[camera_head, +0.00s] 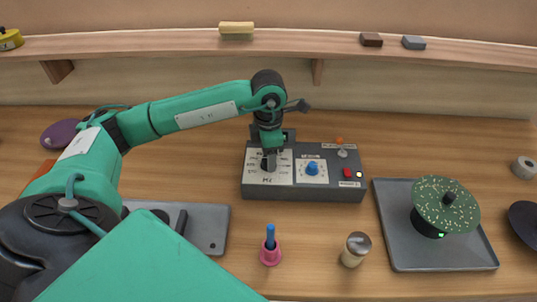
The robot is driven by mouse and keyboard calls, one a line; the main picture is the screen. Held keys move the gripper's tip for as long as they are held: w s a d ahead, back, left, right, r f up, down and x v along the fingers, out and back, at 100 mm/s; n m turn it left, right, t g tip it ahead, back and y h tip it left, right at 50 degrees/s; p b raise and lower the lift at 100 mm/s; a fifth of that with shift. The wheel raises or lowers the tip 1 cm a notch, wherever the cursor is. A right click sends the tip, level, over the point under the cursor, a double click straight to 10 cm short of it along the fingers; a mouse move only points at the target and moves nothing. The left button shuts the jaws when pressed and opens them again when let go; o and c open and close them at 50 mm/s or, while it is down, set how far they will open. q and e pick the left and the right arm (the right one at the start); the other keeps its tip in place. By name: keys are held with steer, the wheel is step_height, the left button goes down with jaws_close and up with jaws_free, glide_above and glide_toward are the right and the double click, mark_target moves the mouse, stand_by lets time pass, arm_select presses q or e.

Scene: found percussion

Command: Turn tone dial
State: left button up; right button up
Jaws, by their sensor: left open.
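A dark grey control box (322,193) stands on the table in the middle. It has two white dial plates. The left plate carries a black dial (268,166), and the right plate carries a blue dial (312,168). The lettering is too small to tell surely which is the tone dial. My left gripper (269,155) points down at the black dial, its open fingers at or just above it; I cannot tell whether they touch. The gripper and wrist partly hide the black dial and the box's back left edge. My right gripper is not in view.
A grey tray (405,255) holds a green speckled disc (445,203) at right. A pink holder (270,256) and a shaker (355,249) stand in front. A shelf (180,42) runs behind.

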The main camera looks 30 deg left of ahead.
arm_select(q)
step_height(320, 180, up, 5)
steer(key=shift+r+b, duration=0.1)
steer(key=shift+b, duration=0.45)
step_height(320, 180, up, 8)
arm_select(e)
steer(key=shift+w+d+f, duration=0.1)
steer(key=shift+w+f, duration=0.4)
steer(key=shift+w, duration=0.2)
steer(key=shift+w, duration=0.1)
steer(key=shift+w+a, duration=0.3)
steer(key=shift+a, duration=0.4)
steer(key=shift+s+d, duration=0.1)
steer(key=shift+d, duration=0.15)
